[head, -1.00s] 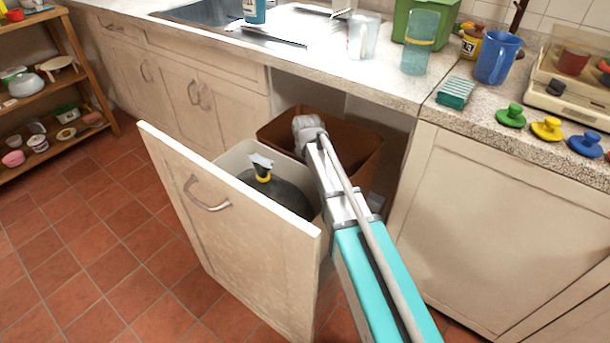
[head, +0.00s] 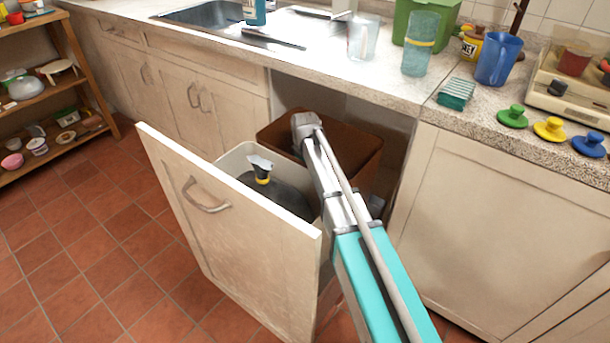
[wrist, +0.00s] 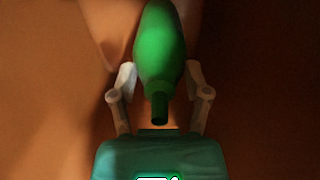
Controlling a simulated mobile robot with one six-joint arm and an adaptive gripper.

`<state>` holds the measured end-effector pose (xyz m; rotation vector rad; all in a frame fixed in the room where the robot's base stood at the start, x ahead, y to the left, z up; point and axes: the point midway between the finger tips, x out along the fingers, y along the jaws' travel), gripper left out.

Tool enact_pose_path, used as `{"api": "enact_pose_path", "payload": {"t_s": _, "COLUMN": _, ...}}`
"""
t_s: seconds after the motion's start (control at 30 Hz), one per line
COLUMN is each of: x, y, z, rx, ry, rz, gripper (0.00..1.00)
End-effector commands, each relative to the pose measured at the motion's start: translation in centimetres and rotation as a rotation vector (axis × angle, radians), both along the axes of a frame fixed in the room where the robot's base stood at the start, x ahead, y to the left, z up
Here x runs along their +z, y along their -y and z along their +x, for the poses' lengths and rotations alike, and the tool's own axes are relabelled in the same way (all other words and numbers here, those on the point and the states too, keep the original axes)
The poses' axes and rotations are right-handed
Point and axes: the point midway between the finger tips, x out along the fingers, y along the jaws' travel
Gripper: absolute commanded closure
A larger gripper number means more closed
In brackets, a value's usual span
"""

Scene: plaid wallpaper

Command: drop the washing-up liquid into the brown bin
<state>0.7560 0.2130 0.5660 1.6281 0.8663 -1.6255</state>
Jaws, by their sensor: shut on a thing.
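The washing-up liquid, a green bottle (wrist: 160,45) with a dark narrow end, is between the fingers of my gripper (wrist: 160,78) in the wrist view. The gripper is shut on it, with the dark end toward the palm. The brown bin (head: 362,152) stands in the pulled-out cupboard drawer, behind the pale bin. In the head view my arm's end is over the brown bin, and the gripper and bottle are hidden there. Brown surfaces fill the wrist view around the bottle.
The drawer front (head: 230,235) stands left of my arm. The counter edge (head: 350,88) is above and behind, with a glass tumbler (head: 417,58) and a blue jug (head: 497,60).

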Motion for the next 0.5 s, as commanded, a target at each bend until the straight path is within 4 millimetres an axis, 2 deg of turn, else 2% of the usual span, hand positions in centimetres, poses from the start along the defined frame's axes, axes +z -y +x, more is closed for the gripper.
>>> {"api": "enact_pose_path", "payload": {"t_s": 0.5, "x": -0.58, "y": 0.00, "z": -0.02, "rx": 0.000, "ry": 0.000, "rz": 0.000, "gripper": 0.85}}
